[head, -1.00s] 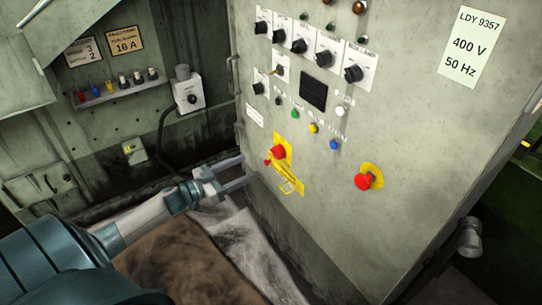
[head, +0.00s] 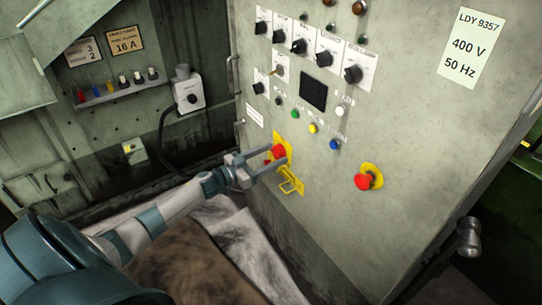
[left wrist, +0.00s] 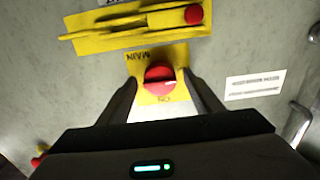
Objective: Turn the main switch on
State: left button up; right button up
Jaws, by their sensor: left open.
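The main switch (left wrist: 157,74) is a round red knob on a yellow plate in the left wrist view. The word MAIN shows upside down above it and ON below it; a pale mark on the knob lies roughly sideways. In the head view the switch (head: 279,150) is on the grey cabinet front, partly hidden by my gripper. My left gripper (head: 274,157) is open, its fingers reaching to either side of the knob. I cannot tell whether they touch it. My right gripper is not in view.
A yellow handle (head: 291,187) sits just below the switch, with a red ball end (left wrist: 193,14) in the left wrist view. A red push button (head: 364,181) is to the right. Knobs and coloured buttons fill the panel above.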

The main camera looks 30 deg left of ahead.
pick_arm(q)
jog(key=c, duration=1.1)
jog(key=shift+o, duration=0.2)
